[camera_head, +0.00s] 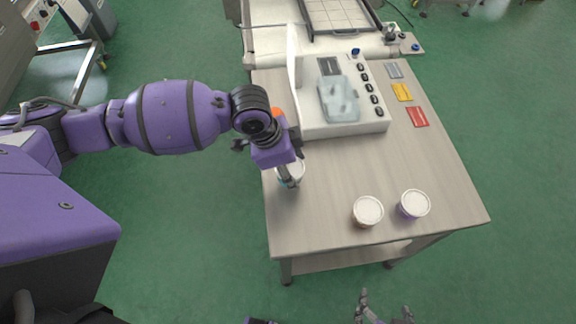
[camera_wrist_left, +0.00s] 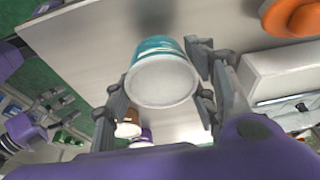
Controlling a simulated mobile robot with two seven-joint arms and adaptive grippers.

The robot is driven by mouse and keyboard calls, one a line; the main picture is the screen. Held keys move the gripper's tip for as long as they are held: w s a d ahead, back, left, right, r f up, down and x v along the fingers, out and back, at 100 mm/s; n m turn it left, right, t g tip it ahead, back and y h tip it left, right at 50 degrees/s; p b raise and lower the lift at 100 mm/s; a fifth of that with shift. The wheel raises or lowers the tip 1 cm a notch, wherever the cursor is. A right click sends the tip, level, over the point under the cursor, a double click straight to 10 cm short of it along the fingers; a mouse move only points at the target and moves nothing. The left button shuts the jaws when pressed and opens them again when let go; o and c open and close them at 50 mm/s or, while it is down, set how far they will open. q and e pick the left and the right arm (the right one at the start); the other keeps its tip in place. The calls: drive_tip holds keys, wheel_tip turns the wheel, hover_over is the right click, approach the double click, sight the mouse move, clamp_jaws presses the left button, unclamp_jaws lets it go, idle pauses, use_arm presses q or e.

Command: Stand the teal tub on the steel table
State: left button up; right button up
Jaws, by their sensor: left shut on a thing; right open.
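The teal tub (camera_head: 293,168) with a white lid is at the left edge of a pale-topped table (camera_head: 335,205), mostly covered by my left gripper (camera_head: 289,180) in the head view. In the left wrist view the teal tub (camera_wrist_left: 163,72) sits between the two fingers, its lid facing the camera. My left gripper is shut on it. I cannot tell whether the tub touches the tabletop. My right gripper (camera_head: 384,308) is open and empty at the bottom of the head view, off the table's front edge. Which surface is the steel table is not clear.
Two more white-lidded tubs, one brown (camera_head: 367,212) and one purple (camera_head: 414,204), stand near the table's front. A white control box (camera_head: 345,118) with a clear bag is behind. Grey, yellow and red cards lie at right. A conveyor (camera_head: 270,42) adjoins the back.

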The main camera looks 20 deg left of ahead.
sight(293, 174)
use_arm(q)
drive_tip(key=shift+w+d+f, duration=0.15)
drive_tip(key=shift+w, duration=0.1)
drive_tip(key=x, duration=0.3)
drive_tip(key=shift+a+f, duration=0.2)
drive_tip(key=shift+a, duration=0.05)
drive_tip(key=shift+f, duration=0.2)
drive_tip(key=shift+f, duration=0.15)
drive_tip(key=o, duration=1.3)
drive_tip(key=shift+c, duration=0.2)
